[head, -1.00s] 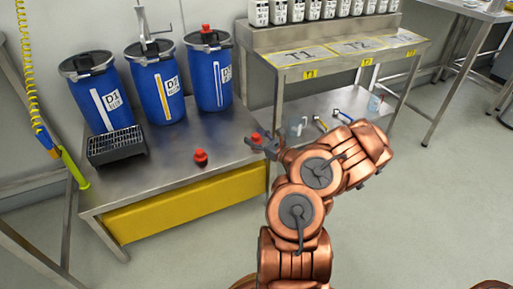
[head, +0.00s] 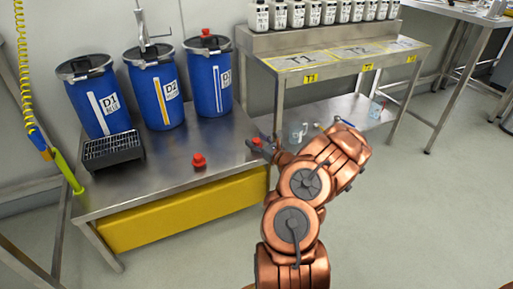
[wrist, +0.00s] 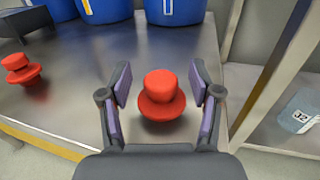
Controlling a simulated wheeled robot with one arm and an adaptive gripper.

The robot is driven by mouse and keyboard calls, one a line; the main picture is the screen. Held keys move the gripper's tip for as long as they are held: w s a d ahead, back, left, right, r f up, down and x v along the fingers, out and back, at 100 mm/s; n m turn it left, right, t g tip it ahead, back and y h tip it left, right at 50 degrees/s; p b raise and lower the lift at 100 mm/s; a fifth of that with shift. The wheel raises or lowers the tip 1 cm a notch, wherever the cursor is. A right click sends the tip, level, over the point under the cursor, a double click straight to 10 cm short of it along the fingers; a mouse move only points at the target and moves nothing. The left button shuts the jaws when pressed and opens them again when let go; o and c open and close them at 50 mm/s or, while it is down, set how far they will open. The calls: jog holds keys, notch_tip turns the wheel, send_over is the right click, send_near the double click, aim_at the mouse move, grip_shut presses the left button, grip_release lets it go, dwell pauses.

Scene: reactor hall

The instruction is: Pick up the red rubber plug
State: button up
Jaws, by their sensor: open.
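A red rubber plug (wrist: 162,94) with a wide flange and a round top stands on the steel bench, between my two open fingers in the wrist view, with a gap on each side. My gripper (wrist: 158,92) is open and empty. In the head view my gripper (head: 262,146) is at the bench's right edge, and it largely hides this plug. A second, similar red plug (head: 198,160) stands on the bench to the left, clear of the gripper; it also shows in the wrist view (wrist: 22,70).
Blue drums, D1 (head: 98,100), D2 (head: 158,92) and D3 (head: 210,82), stand at the back of the bench (head: 172,200). A black grated tray (head: 112,150) is at its left. A shelved table (head: 300,75) with several bottles stands to the right.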

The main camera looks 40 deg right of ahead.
aim_at(256, 140)
jog(key=shift+w, duration=0.2)
jog(key=shift+c, duration=0.3)
jog(key=c, duration=1.1)
jog(key=shift+r+p, duration=0.45)
jog(key=shift+r, duration=0.45)
notch_tip(256, 140, up, 2)
jog(key=shift+r+p, duration=0.1)
jog(key=shift+p, duration=0.4)
jog(key=s+p, duration=0.1)
jog(key=s, duration=0.4)
jog(key=s+p, duration=0.1)
jog(key=s, duration=0.4)
jog(key=s+a+r+p, duration=0.1)
jog(key=s+p, duration=0.1)
jog(key=s, duration=0.4)
jog(key=shift+r, duration=0.1)
